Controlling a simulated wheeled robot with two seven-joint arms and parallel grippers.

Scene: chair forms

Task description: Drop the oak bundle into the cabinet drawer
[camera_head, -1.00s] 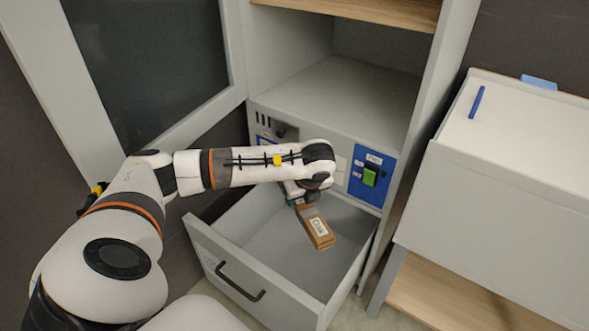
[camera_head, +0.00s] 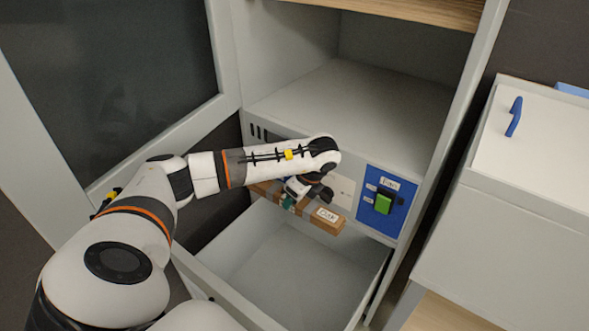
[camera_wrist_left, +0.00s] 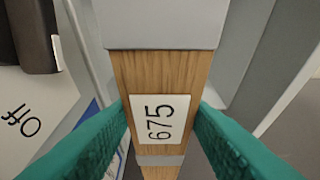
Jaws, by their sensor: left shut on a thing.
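The oak bundle (camera_head: 327,219) is a long brown wooden block with grey bands and a white label. It is held roughly level above the back part of the open cabinet drawer (camera_head: 290,265), in front of the cabinet panel. My left gripper (camera_head: 294,197) is shut on it near its middle. In the left wrist view the bundle (camera_wrist_left: 160,75) runs between the teal fingers, with a label reading 675. The drawer's visible inside is empty; my arm hides part of its left side. My right gripper is not in view.
A blue switch panel with a green button (camera_head: 383,203) is on the cabinet, right of the bundle. An open shelf (camera_head: 350,105) lies above. A glazed door (camera_head: 110,90) stands open at left. A white lidded box (camera_head: 530,150) stands at right.

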